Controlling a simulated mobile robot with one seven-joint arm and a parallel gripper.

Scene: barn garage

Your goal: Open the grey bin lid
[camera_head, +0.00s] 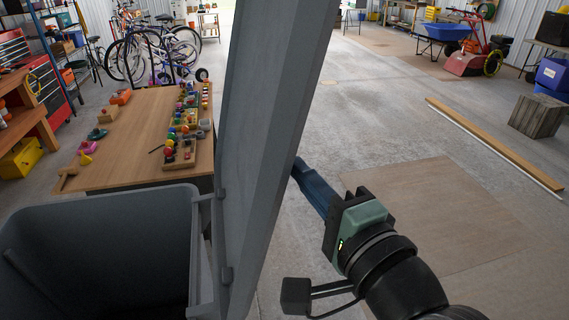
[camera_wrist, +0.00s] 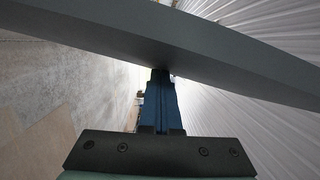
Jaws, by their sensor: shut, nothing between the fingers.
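The grey bin (camera_head: 120,203) stands at the lower left in the head view, its dark inside showing from above. Its grey lid (camera_head: 268,130) stands swung up, nearly upright, along the bin's right side, where the hinges show. My gripper (camera_head: 299,170) is on the right of the lid, shut and empty, its blue fingers pointing at the lid's outer face. In the wrist view the lid (camera_wrist: 190,45) crosses the picture as a slanted grey slab, and the fingertips (camera_wrist: 161,74) reach its edge. Whether they touch it I cannot tell.
A wooden table (camera_head: 130,130) with colourful small objects stands beyond the bin. Bicycles (camera_head: 150,45) are at the back left. A long wooden beam (camera_head: 490,142) and a wooden crate (camera_head: 537,115) lie at the right.

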